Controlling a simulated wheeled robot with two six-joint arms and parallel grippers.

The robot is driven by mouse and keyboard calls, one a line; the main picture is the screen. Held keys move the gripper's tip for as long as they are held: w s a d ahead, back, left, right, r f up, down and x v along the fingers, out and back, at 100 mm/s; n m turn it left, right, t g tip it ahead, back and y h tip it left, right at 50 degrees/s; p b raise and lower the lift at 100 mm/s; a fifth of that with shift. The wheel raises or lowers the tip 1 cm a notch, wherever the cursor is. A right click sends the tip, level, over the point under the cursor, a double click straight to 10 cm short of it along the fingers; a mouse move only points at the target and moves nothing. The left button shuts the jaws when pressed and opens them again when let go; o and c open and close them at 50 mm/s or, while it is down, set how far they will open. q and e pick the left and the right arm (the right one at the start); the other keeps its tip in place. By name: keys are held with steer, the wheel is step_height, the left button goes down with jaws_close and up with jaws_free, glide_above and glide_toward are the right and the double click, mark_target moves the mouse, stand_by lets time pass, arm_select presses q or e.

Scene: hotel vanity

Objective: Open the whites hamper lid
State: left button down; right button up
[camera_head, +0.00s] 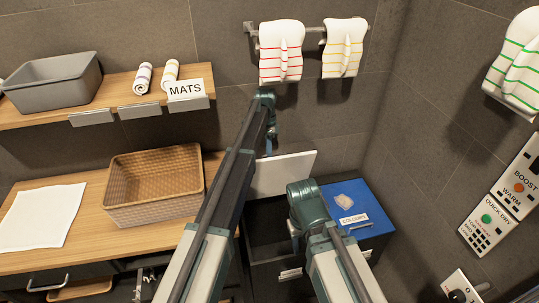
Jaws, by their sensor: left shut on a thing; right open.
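The white hamper lid (285,174) is raised and tilted up at the back of the whites hamper. Below it the dark inside of the whites hamper (262,222) shows, partly covered by my arms. My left gripper (268,148) is at the lid's upper edge and shut on it; its fingertips are small and partly hidden. My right gripper (296,243) is open, low over the hamper front, mostly hidden by its own wrist. The blue lid (370,198) labelled COLOURS lies closed to the right.
A pale small item (344,201) lies on the blue lid. A woven basket (155,185) and white cloth (42,215) are on the wooden counter at left. A shelf (135,82) with a grey bin (52,83) and towels hangs above. Striped towels (281,50) hang on a rail above the hampers.

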arm_select(q)
steer(key=c, duration=0.9)
jaws_free()
steer(key=shift+d, duration=0.1)
